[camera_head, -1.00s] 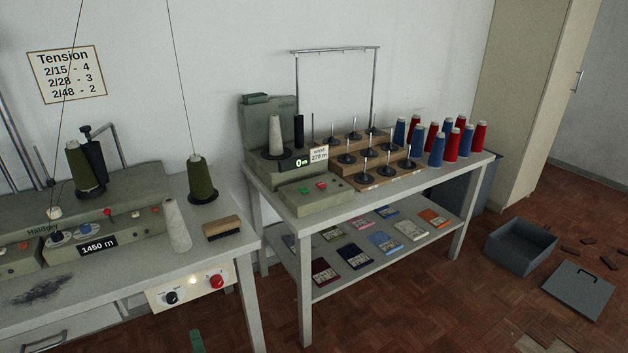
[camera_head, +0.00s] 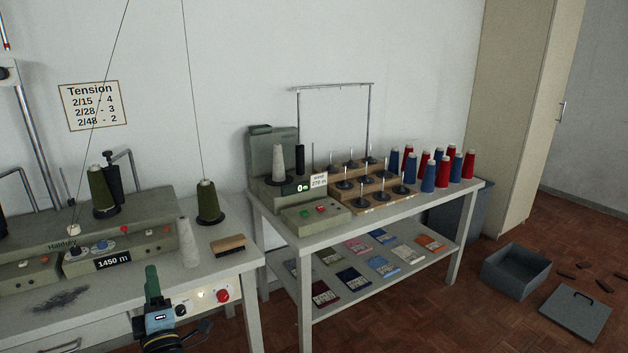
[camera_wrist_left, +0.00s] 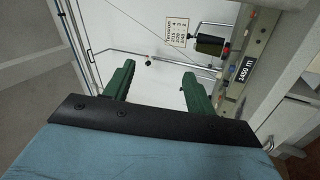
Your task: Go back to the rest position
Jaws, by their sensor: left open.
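My left gripper (camera_head: 152,284) shows at the lower left of the head view, in front of the machine table's front edge, with its green fingers pointing up. In the left wrist view my left gripper (camera_wrist_left: 160,82) has its two green fingers apart, with nothing between them but the wall behind. My right gripper is in neither view.
The machine table (camera_head: 232,262) bears green cones, a pale cone (camera_head: 188,243) and a brush (camera_head: 228,244). The winder table (camera_head: 330,233) stands right of it, with several blue and red cones. A grey open box (camera_head: 515,272) and its lid (camera_head: 576,313) lie on the floor.

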